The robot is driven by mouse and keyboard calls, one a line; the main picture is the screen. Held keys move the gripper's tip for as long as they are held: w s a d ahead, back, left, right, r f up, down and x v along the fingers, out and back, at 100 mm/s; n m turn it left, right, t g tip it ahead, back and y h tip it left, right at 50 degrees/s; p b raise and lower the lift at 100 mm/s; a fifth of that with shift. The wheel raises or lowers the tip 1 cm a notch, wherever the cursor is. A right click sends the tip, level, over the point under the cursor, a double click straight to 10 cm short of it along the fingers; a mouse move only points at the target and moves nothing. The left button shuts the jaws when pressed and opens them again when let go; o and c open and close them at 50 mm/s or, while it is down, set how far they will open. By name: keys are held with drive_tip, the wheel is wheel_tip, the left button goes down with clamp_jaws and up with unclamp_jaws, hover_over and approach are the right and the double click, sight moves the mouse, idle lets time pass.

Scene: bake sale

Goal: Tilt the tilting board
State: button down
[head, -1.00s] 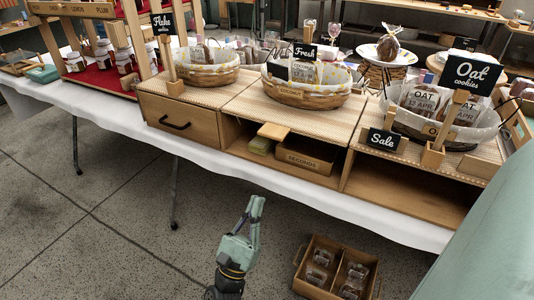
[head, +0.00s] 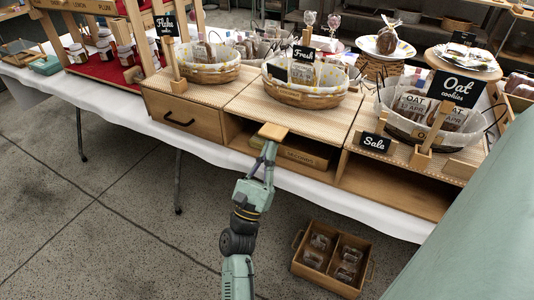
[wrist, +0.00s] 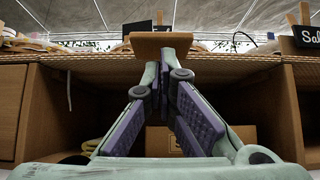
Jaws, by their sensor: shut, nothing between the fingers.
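The tilting board (head: 240,107) is the middle wicker-patterned shelf top, with a wooden tab (head: 273,132) sticking out from its front edge. It bears the "Fresh" basket (head: 305,92) of bagged cookies and looks about level with its neighbours. My gripper (head: 268,150) is shut and empty, pointing up with its tips just under the tab. In the wrist view the tab (wrist: 160,42) lies right above the converged fingertips (wrist: 165,66). I cannot tell whether they touch it. The tips hide part of the open compartment below the board.
A "Seconds" box (head: 303,157) stands in the compartment below. A drawer (head: 180,119) is at left, and the "Oat" basket (head: 432,122) and "Sale" sign (head: 376,143) at right. A divided crate (head: 331,258) lies on the floor right of my arm.

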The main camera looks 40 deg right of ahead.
sight(268, 126)
drive_tip(key=shift+r, duration=0.1)
wheel_tip(268, 126, up, 8)
drive_tip(key=shift+f+p, duration=0.25)
drive_tip(key=shift+p, duration=0.9)
